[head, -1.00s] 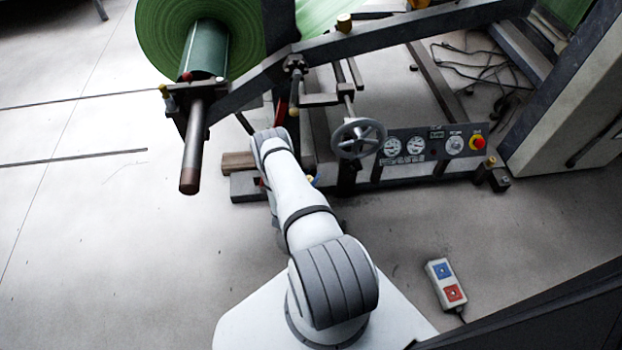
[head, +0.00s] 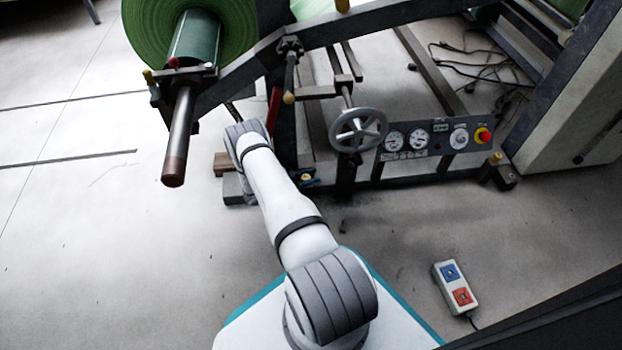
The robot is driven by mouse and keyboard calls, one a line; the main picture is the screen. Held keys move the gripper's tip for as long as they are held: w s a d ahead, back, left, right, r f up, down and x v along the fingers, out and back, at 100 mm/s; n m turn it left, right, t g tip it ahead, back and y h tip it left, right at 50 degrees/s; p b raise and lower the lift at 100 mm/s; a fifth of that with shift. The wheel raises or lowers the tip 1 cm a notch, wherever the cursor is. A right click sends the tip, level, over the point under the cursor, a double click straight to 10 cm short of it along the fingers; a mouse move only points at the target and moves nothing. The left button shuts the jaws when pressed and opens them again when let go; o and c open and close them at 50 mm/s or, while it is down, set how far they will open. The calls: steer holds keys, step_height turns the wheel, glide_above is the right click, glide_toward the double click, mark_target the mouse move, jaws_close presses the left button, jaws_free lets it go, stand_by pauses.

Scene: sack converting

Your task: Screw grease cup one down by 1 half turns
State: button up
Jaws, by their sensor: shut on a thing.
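My arm reaches from the bottom centre of the head view up to the left part of the machine frame. Its far end is beside the frame, and my gripper is hidden behind my own arm links. I cannot see what it holds. Small brass-coloured caps that may be grease cups show in the head view: one (head: 148,76) at the left end of the roll support, one (head: 342,5) on the top beam, and one (head: 495,158) at the lower right foot. I cannot tell which is grease cup one.
A green roll (head: 195,40) sits on a shaft (head: 178,140) jutting toward me. A handwheel (head: 358,130) and a control panel (head: 430,140) with gauges and a red stop button are right of my arm. A pendant (head: 456,287) lies on the floor. Floor at left is clear.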

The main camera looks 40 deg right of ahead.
steer(key=shift+s+d+g, duration=0.1)
steer(key=shift+s+g, duration=0.25)
steer(key=shift+g, duration=0.15)
steer(key=o, duration=1)
steer(key=shift+w, duration=0.15)
steer(key=shift+w+a, duration=0.15)
steer(key=shift+a, duration=0.1)
steer(key=shift+p+v, duration=0.85)
steer(key=shift+v, duration=2.65)
